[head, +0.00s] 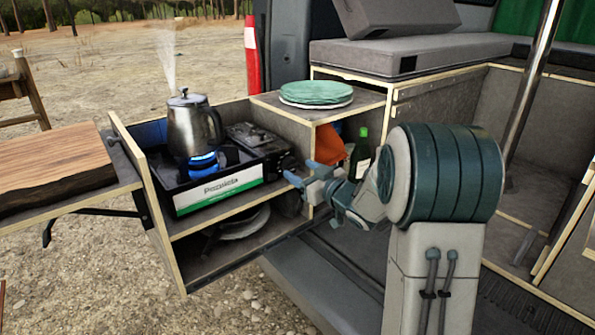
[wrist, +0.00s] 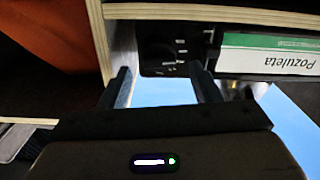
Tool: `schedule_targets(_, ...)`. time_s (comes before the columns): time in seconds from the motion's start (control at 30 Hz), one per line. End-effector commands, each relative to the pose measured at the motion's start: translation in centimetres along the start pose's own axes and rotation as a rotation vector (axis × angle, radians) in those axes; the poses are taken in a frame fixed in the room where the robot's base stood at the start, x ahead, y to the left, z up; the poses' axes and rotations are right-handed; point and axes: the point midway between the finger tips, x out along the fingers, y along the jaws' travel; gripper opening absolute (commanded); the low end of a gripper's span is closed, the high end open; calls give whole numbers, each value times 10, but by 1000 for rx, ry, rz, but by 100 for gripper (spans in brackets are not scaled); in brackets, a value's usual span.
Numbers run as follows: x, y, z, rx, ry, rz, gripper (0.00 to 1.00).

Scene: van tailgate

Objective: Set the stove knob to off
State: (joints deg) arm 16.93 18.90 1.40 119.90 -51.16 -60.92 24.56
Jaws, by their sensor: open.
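The camping stove (head: 219,190) sits in a pull-out box with its burner lit, a blue flame (head: 204,160) under a steaming metal kettle (head: 193,127). The stove's dark control end (head: 284,163) faces my arm at the right. In the wrist view a dark panel (wrist: 160,50) with small markings lies just beyond the fingertips; the knob itself is too dark to make out clearly, so its setting cannot be told. My gripper (head: 302,173) is open and empty in front of that end; the wrist view shows both fingers (wrist: 160,78) apart, with a gap between them.
A wooden divider (wrist: 102,40) stands close beside the left finger in the wrist view. Stacked green plates (head: 316,93) rest on the cabinet top. An orange cloth (head: 329,145) and a green bottle (head: 360,155) stand in the compartment beside my gripper. A shelf with dishes (head: 240,223) lies below the stove.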

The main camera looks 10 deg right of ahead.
Motion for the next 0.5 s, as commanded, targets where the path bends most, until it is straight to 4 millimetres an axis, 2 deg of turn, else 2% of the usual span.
schedule_targets(0.1, 15, 0, 1, 0, -1, -1, 57)
schedule_targets(0.2, 21, 0, 0, 0, -1, 0, 57)
schedule_targets(0.5, 24, 0, 0, 0, -1, 1, 57)
